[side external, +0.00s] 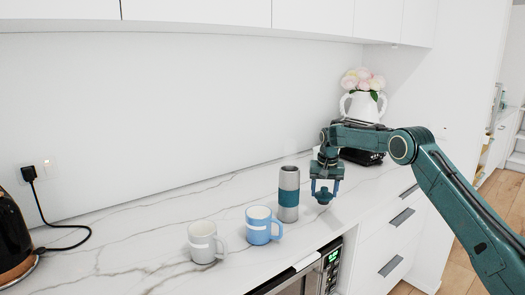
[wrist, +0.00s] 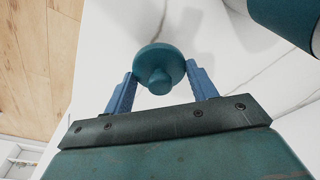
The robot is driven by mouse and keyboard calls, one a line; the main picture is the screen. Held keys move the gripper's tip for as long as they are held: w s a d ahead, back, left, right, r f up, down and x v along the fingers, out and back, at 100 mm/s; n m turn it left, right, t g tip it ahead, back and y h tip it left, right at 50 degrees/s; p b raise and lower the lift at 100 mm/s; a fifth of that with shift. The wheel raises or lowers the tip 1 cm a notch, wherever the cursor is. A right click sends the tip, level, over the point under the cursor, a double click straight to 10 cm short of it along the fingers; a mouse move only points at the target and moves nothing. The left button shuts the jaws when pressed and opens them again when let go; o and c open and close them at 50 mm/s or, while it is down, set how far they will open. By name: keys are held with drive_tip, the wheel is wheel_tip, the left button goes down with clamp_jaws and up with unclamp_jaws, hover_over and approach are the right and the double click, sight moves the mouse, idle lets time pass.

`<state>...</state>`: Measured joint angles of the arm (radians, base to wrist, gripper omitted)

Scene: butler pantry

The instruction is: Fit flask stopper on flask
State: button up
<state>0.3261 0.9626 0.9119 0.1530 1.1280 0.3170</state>
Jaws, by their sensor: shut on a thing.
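The flask (side external: 289,203) is a tall steel-grey cylinder with a teal band, standing upright on the counter in the side view. A teal cylindrical surface at the upper right of the wrist view looks like its band (wrist: 282,18). My gripper (side external: 324,192) is just right of the flask, pointing down, apart from it. In the wrist view my gripper (wrist: 160,85) is shut on the flask stopper (wrist: 159,60), a round teal disc with a small knob, held between the blue fingers. The stopper appears above the counter; its underside is hidden.
A blue mug (side external: 258,226) and a white-grey mug (side external: 202,243) stand left of the flask on the marble counter (side external: 140,225). A white vase of flowers (side external: 363,106) is behind my arm. A dark kettle (side external: 12,235) is at far left. The counter's front edge is close.

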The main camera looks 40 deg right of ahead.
sight(324, 192)
drive_tip(key=shift+f, duration=1.4)
drive_tip(key=shift+f, duration=0.1)
drive_tip(key=o, duration=1)
drive_tip(key=r, duration=0.7)
drive_tip(key=s+a+r, duration=0.1)
drive_tip(key=r, duration=0.2)
drive_tip(key=shift+r, duration=0.4)
drive_tip(key=shift+s+a+r, duration=0.15)
drive_tip(key=shift+r, duration=0.5)
